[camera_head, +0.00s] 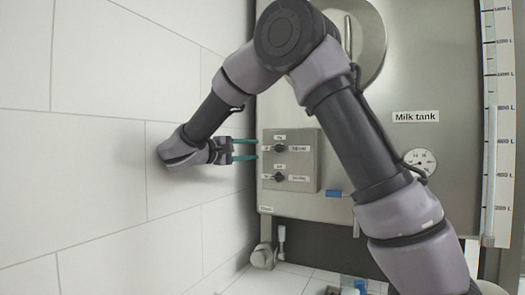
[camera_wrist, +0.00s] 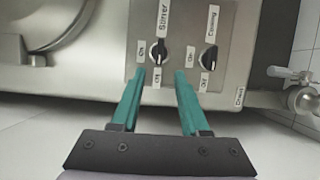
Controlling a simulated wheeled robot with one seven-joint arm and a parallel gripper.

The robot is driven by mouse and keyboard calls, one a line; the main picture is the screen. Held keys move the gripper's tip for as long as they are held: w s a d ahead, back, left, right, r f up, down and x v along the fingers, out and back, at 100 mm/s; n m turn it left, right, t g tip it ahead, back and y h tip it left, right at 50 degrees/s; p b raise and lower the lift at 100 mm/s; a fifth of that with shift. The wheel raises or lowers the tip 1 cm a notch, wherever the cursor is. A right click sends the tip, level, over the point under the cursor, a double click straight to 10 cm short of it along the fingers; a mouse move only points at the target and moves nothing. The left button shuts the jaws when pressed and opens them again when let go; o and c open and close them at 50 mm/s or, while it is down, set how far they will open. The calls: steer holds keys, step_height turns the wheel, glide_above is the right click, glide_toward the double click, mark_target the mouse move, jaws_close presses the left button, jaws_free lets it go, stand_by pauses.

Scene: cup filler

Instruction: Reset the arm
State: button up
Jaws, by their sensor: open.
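My gripper (camera_head: 246,149) is at the left of the milk tank in the head view, with its two teal fingers pointing right at the tank's control panel (camera_head: 290,160). In the wrist view my gripper (camera_wrist: 161,80) is open, with nothing between its fingers. The panel (camera_wrist: 183,38) carries two black knobs. The stirrer knob (camera_wrist: 158,50) lies just beyond the left fingertip and between the fingers' line. The cooling knob (camera_wrist: 208,58) lies to the right of the right fingertip. I cannot tell whether a fingertip touches the panel.
The steel milk tank (camera_head: 425,80) fills the right of the head view, with a round gauge (camera_head: 420,162) and a tall scale (camera_head: 497,120). A tiled wall (camera_head: 90,180) stands close on the left. A tap (camera_wrist: 302,76) shows right of the panel.

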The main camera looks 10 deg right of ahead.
steer(key=shift+v, duration=0.85)
steer(key=s+d+f+m+g+y, duration=0.2)
steer(key=s+d+f+g+y, duration=0.15)
steer(key=s+d, duration=0.45)
steer(key=s+d+f+m+g+y, duration=0.15)
steer(key=s+d+g+y, duration=0.25)
steer(key=d, duration=0.7)
steer(key=s+a+f+m+t+y, duration=0.2)
steer(key=s+m+t+y, duration=0.3)
steer(key=s, duration=0.7)
steer(key=a+m+y, duration=0.1)
steer(key=m+y, duration=0.1)
steer(key=y, duration=0.2)
steer(key=shift+s+y, duration=0.35)
